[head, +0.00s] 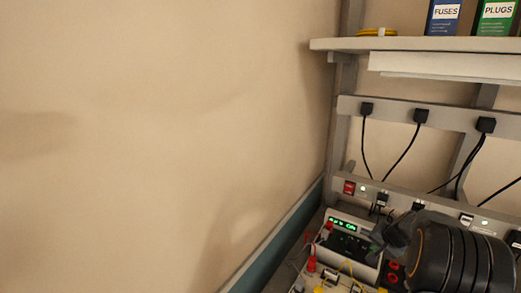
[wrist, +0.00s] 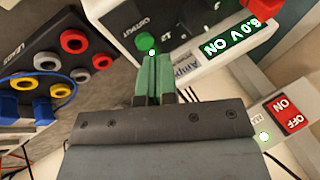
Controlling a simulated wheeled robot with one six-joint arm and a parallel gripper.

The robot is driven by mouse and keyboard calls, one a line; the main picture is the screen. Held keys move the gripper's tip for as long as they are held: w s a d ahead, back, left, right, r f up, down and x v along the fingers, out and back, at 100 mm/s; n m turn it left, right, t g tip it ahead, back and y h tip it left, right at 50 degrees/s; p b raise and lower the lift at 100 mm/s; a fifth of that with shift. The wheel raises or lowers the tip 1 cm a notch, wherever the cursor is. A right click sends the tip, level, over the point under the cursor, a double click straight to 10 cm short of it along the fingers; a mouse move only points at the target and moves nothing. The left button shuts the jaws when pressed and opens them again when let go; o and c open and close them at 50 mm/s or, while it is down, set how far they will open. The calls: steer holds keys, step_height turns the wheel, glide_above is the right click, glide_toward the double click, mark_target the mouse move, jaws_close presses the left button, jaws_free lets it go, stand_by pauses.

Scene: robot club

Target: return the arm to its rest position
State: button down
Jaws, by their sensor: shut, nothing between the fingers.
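My arm (head: 455,255) reaches in from the lower right of the head view, its dark wrist close to a bench power supply (head: 350,259). My gripper (head: 382,240) is in front of that supply's panel. In the wrist view the gripper (wrist: 153,75) has its green fingers together with nothing between them. The fingertips appear close to a green output button (wrist: 143,41) on the supply; I cannot tell whether they touch it.
A red ON/OFF switch (wrist: 289,114) is at the wrist view's right. A dark box with coloured sockets (wrist: 75,41) and a blue lead is at its left. Above the bench, a shelf (head: 420,44) holds boxes; plugs with hanging black cables (head: 404,150) are below. Bare wall (head: 150,140) fills the left.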

steer(key=s+a+r+n, duration=0.4)
steer(key=s+a+r, duration=0.1)
steer(key=s+a, duration=0.6)
steer(key=s+a+r+n+g, duration=0.1)
steer(key=s+a+r+n, duration=0.4)
steer(key=s+a, duration=0.6)
steer(key=a+r, duration=0.1)
steer(key=a, duration=0.2)
steer(key=shift+h, duration=0.4)
steer(key=shift+s+r, duration=0.1)
